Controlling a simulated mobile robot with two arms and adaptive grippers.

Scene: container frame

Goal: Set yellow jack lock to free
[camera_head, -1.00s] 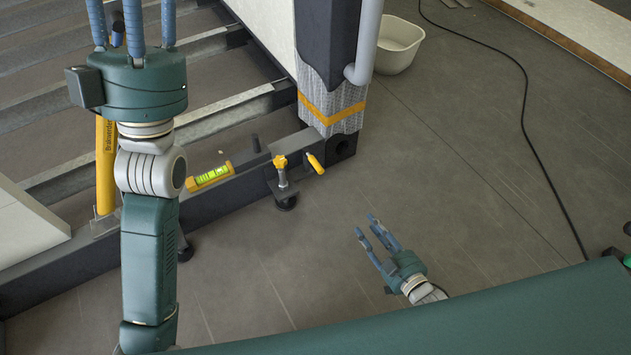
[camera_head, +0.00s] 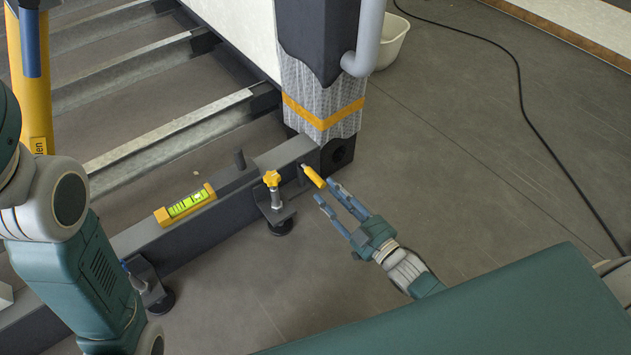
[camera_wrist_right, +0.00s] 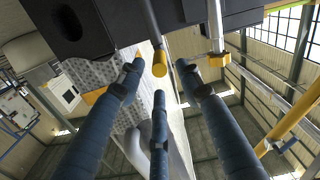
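The yellow lock handle (camera_head: 314,177) is a short yellow grip on a metal pin at the right end of the dark frame beam. My right gripper (camera_head: 325,191) is open, its fingertips just right of and below the handle. In the right wrist view the handle's rounded end (camera_wrist_right: 160,67) shows between the spread blue fingertips, with no clear contact. A yellow star knob (camera_head: 272,179) tops the jack's threaded post to the left; it also shows in the wrist view (camera_wrist_right: 220,60).
A yellow spirit level (camera_head: 185,204) lies on the dark beam (camera_head: 215,215). A wrapped post (camera_head: 322,95) with an orange band stands behind the handle. A yellow pole (camera_head: 35,100) rises at the left. A white tub (camera_head: 390,42) and black cable (camera_head: 525,90) are on otherwise clear floor.

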